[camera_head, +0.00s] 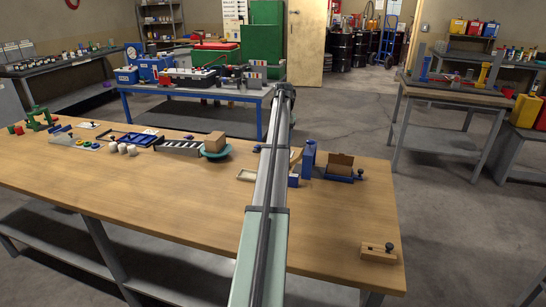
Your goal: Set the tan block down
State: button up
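A tan block (215,141) rests on a round teal dish (214,154) on the wooden workbench (150,195), left of my arm. No gripper touches it there, as far as this view shows. Another brown, box-like piece (341,163) stands in a blue holder to the right of my arm. My arm stretches from the bottom middle up over the bench. Its far end bends out of sight near the top, and my gripper cannot be made out; it appears hidden behind the arm.
A blue upright piece (308,155) stands just right of my arm. A wooden block with a black knob (378,253) lies at front right. The bench's front left is clear.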

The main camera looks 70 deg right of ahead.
jog(key=w+a+r+n, duration=0.1)
jog(key=w+a, duration=0.4)
jog(key=w, duration=0.5)
jog(key=m, duration=0.1)
send_over(250, 175)
jog(key=shift+a+f, duration=0.15)
jog(key=shift+f, duration=4.8)
jog(key=shift+f, duration=0.15)
jog(key=o, duration=1.1)
jog(key=shift+c, duration=0.2)
notch_tip(250, 175, up, 12)
